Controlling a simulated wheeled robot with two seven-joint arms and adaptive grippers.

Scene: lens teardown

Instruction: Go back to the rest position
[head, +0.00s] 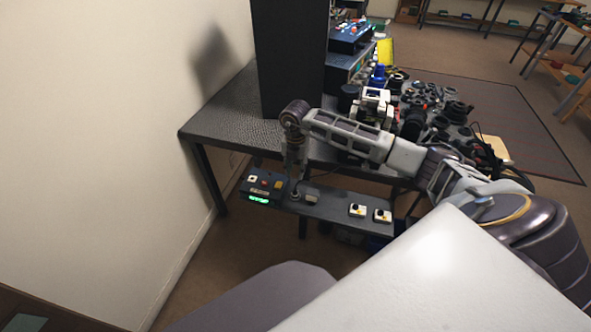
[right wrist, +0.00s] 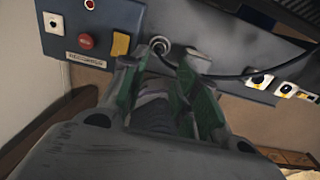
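My right arm reaches across from the right in the head view. Its gripper (head: 295,188) points down at the front shelf of the dark table, beside a small control box (head: 262,187) with a green light. In the right wrist view the gripper's two green-sided fingers (right wrist: 163,62) stand apart, with nothing seen held between them. A round grey knob or plug (right wrist: 160,44) with a black cable shows just beyond the fingertips; whether they touch it I cannot tell. My left gripper is not in view.
The dark table (head: 225,125) carries a tall black panel (head: 288,60) and many lens parts (head: 430,105) at right. Two white switch boxes (head: 358,211) sit on the shelf. A red button (right wrist: 86,41) is left of the fingers. A wall (head: 90,130) rises at left.

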